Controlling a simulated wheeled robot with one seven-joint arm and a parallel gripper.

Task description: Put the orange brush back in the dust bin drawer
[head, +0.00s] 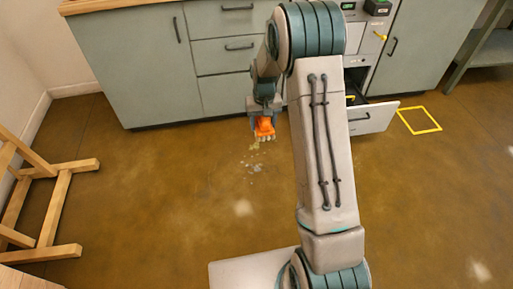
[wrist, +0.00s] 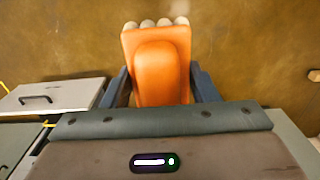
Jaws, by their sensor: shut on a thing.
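The orange brush (wrist: 160,72) has a blocky orange body with several pale bristle tufts along its far edge. My gripper (wrist: 162,88) is shut on it, one dark finger at each side. In the head view the brush (head: 265,126) hangs from my gripper (head: 264,107), bristles down, in front of the grey cabinets and above the brown floor. The dust bin drawer (head: 371,118) stands pulled open at the right, partly hidden behind my arm. Its front with a dark handle (wrist: 50,97) also shows at the left of the wrist view.
Pale dust and crumbs (head: 254,168) lie on the floor below the brush. A yellow square outline (head: 419,120) marks the floor right of the drawer. A wooden easel frame (head: 52,208) stands at the left. Open floor lies between the easel and my arm.

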